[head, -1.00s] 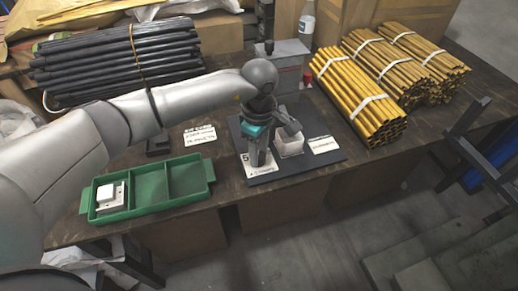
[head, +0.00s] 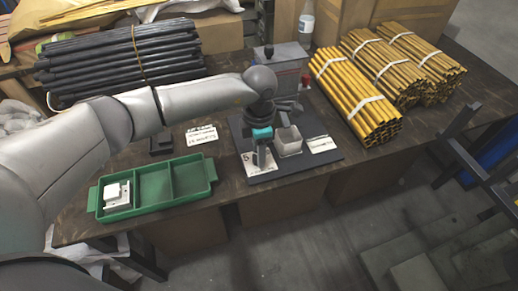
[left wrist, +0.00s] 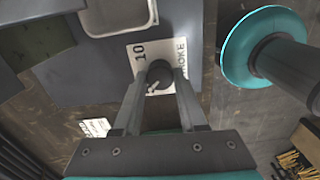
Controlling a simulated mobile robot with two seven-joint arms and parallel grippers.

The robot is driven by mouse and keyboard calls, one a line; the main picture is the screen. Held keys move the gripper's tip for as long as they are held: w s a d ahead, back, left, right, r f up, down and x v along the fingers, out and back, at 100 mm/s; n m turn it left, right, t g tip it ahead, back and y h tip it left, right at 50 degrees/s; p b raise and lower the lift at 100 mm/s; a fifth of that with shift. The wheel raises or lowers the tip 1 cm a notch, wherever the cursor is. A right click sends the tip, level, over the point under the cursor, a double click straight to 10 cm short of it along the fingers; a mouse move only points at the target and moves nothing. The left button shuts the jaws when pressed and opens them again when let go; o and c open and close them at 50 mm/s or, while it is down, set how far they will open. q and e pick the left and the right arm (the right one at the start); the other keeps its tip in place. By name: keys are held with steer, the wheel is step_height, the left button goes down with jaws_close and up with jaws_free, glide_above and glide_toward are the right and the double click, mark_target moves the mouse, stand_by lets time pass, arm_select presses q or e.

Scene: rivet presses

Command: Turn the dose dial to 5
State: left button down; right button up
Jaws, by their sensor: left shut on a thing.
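The dose dial (left wrist: 158,76) is a dark round knob with a small light pointer, seen in the left wrist view. It stands on a white card (left wrist: 140,52) printed with "10" and a partly covered word. In the head view a "5" shows at the left corner of this card (head: 247,161). My left gripper (left wrist: 160,84) is shut on the knob, one finger on each side. In the head view my left gripper (head: 261,157) points down at the card and hides the dial. My right gripper is in neither view.
A pale open cup (head: 289,142) stands just right of the gripper on the dark base plate (head: 318,157). The grey press (head: 284,60) stands behind. A green tray (head: 153,207) lies left, with yellow tubes (head: 355,95) right and black tubes (head: 110,62) at back left.

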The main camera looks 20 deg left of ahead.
arm_select(q)
steer(key=shift+n, duration=0.4)
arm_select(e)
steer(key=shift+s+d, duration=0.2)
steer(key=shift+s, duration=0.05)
arm_select(q)
steer(key=shift+c, duration=2.3)
jaws_free()
steer(key=shift+r, duration=0.15)
steer(key=shift+r, duration=0.35)
step_height(320, 180, up, 3)
steer(key=shift+r+p, duration=0.1)
steer(key=shift+p, duration=0.65)
step_height(320, 180, up, 8)
steer(key=p, duration=0.1)
steer(key=shift+p, duration=0.4)
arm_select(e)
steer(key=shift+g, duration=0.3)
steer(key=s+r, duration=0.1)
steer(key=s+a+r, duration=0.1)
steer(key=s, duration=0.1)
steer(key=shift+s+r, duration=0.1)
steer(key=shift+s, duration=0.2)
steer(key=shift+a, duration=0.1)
